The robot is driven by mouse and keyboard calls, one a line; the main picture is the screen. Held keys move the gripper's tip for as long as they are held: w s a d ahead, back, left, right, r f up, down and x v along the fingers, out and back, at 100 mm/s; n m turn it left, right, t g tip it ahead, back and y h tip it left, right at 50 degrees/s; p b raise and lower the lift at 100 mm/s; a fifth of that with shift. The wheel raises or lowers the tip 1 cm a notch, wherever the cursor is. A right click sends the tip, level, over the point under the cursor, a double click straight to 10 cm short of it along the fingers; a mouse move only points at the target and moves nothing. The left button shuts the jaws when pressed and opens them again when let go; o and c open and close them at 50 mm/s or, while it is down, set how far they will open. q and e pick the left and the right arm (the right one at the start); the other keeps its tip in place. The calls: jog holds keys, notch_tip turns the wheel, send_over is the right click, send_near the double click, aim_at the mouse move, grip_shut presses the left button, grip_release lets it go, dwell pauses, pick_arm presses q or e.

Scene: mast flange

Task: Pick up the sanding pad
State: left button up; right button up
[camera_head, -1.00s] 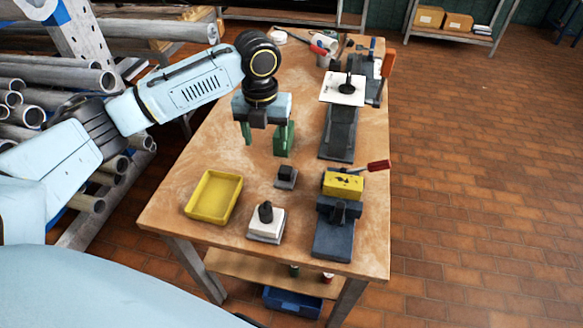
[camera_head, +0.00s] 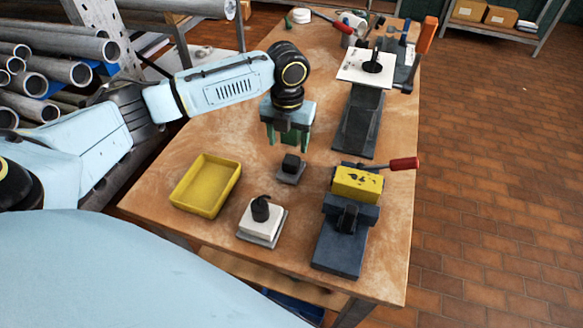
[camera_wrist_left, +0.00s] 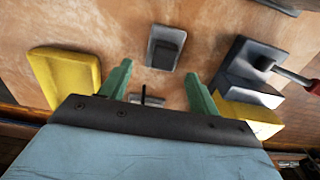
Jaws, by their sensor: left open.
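The sanding pad, a small grey plate with a dark block grip (camera_head: 291,169), lies flat on the wooden bench between the yellow tray and the vise. It also shows in the left wrist view (camera_wrist_left: 165,47), ahead of the fingertips and roughly centred between them. My left gripper (camera_head: 287,143) is open and empty, with its green fingers pointing down just behind the pad in the head view. In the left wrist view the green fingers (camera_wrist_left: 159,72) stand apart, with nothing between the tips. No contact with the pad shows. My right gripper is not in view.
A yellow tray (camera_head: 206,186) is left of the pad. A white block with a black knob (camera_head: 260,221) stands in front of it. A dark vise holding a yellow block (camera_head: 357,184) is at right. Behind is a stand with a white plate (camera_head: 352,68).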

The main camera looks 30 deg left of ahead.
aim_at(291, 159)
pick_arm(q)
jog(key=shift+d+f, duration=0.2)
jog(key=shift+f, duration=1.6)
jog(key=shift+d+f, duration=0.2)
jog(key=shift+f, duration=1.55)
jog(key=c, duration=1.1)
jog(key=shift+o, duration=0.2)
jog(key=shift+r, duration=5.1)
